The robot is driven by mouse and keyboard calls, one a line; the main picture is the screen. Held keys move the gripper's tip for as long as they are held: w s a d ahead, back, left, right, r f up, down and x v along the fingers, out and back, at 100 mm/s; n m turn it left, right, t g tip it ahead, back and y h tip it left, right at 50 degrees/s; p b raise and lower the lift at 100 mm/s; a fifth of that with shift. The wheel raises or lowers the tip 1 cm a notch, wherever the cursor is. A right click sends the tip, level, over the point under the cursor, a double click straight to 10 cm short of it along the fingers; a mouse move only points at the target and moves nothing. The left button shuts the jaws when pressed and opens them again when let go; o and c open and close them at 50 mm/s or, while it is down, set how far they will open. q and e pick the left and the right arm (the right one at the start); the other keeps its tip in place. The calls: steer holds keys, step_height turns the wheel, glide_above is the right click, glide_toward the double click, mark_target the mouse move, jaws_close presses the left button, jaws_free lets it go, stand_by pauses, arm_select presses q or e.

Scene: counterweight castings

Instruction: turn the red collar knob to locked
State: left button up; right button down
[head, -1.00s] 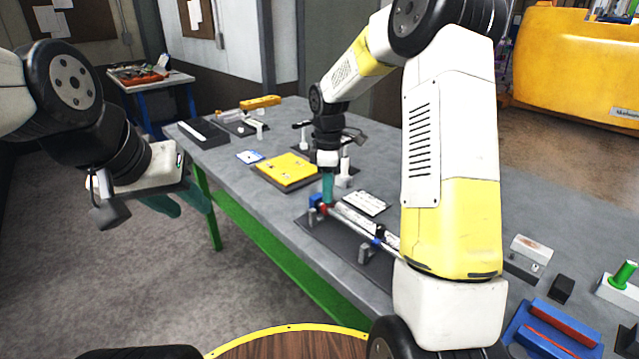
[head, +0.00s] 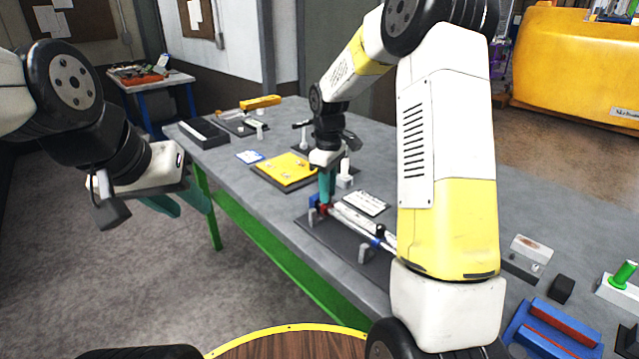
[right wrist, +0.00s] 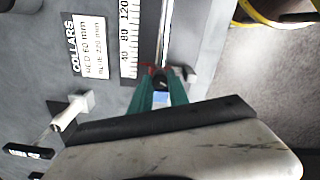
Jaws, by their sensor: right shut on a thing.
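The red collar (head: 324,209) sits near the left end of a rod fixture on the workbench; its knob is mostly hidden by my fingers. In the right wrist view a bit of red collar (right wrist: 151,70) shows between the fingertips. My right gripper (head: 326,198) points down with its teal fingers shut on the red collar knob. It also shows in the right wrist view (right wrist: 162,80). Whether the knob stands at locked cannot be seen. My left gripper (head: 180,205) hangs left of the bench, fingers apart and empty.
A blue collar (head: 376,241) sits further along the rod, partly behind my right arm. A card (right wrist: 88,48) reads COLLARS, RED 60 mm, beside a scale (right wrist: 129,40). A yellow plate (head: 285,170) lies behind the fixture. A blue-and-red holder (head: 550,332) stands at right.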

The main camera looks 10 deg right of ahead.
steer(key=m, duration=0.6)
steer(key=shift+m, duration=0.3)
steer(key=m, duration=0.6)
steer(key=shift+m, duration=0.4)
steer(key=c, duration=1.3)
jaws_free()
steer(key=shift+o, duration=0.2)
step_height(320, 180, up, 8)
steer(key=shift+f, duration=0.2)
steer(key=shift+r, duration=0.1)
